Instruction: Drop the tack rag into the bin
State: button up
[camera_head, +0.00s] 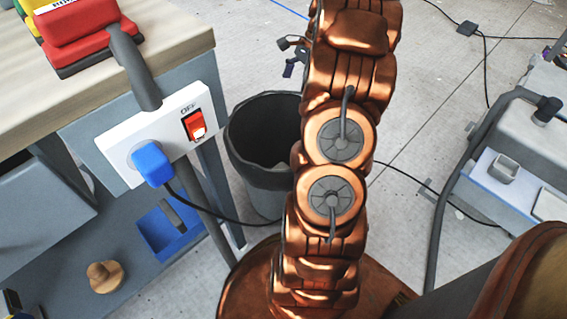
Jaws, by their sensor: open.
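The bin (249,150) is a dark grey, open-topped round bucket on the floor beside the bench, left of my copper arm. My arm covers its right side. Its inside is dark, with a paler patch low down that I cannot make out. I see no tack rag that I can identify. Small dark finger parts of what looks like my gripper (287,57) stick out left of the arm, above and beyond the bin in the picture. They are apart, with nothing visible between them. The rest of the gripper is hidden behind the arm.
A wood-topped bench (160,50) with a red-switched socket box (163,135) and blue plug (152,163) stands at left. A black cable (215,217) hangs near the bin. A grey machine (515,135) with a hose is at right. Concrete floor (440,90) lies between.

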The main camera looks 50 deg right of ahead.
jog(key=shift+v, duration=1.3)
